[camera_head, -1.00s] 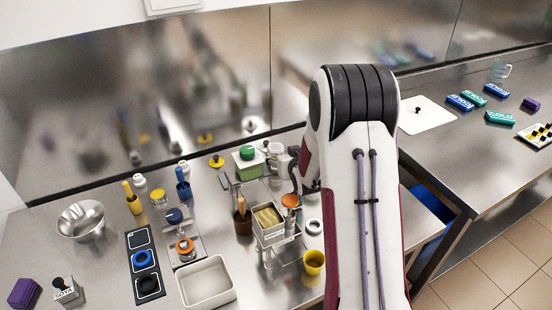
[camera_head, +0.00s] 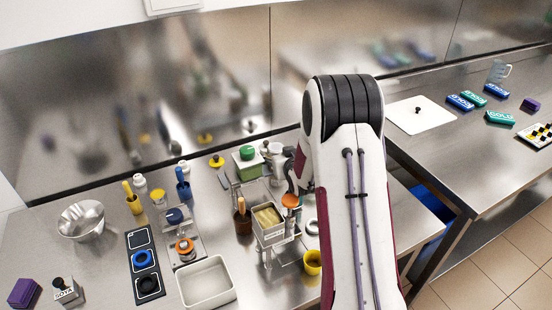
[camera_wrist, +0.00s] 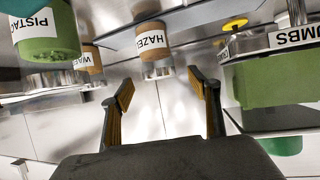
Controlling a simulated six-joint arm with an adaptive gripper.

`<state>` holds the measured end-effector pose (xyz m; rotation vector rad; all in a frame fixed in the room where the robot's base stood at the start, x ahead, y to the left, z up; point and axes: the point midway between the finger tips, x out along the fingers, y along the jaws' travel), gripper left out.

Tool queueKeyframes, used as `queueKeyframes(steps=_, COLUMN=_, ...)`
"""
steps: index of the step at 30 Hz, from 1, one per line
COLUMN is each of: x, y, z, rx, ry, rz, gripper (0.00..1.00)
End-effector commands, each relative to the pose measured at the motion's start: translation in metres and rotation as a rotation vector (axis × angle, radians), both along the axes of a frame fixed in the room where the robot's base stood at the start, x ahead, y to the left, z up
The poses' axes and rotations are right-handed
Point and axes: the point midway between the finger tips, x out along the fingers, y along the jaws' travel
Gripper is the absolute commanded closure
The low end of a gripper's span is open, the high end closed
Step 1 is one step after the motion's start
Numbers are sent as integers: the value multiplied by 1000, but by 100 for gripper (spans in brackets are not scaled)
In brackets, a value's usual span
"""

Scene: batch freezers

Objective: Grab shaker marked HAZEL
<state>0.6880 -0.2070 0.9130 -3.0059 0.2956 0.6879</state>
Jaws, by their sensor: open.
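The shaker marked HAZEL (camera_wrist: 152,42) shows at the top centre of the wrist view. It has a tan body, a white label and a metal end toward the bottom of the picture. My gripper (camera_wrist: 161,88) is open and empty, with its two fingers apart. The shaker is beyond the fingertips, roughly in line with the gap and a little left of its middle. I see no contact. In the head view my arm hides much of the gripper area, and I cannot pick out the HAZEL label there.
A green shaker marked PISTAC (camera_wrist: 48,38) and a tan one with a partly hidden label (camera_wrist: 88,60) are left of HAZEL. A white tray (camera_head: 207,283) and steel bowl (camera_head: 82,222) stand on the counter.

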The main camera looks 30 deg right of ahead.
Motion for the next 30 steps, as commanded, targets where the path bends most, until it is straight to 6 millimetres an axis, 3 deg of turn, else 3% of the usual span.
queueKeyframes(steps=19, x=10, y=-2, z=-5, rx=0, ry=0, rz=0, gripper=39)
queueKeyframes(steps=30, x=38, y=-10, z=-17, rx=-1, ry=0, rz=0, gripper=39)
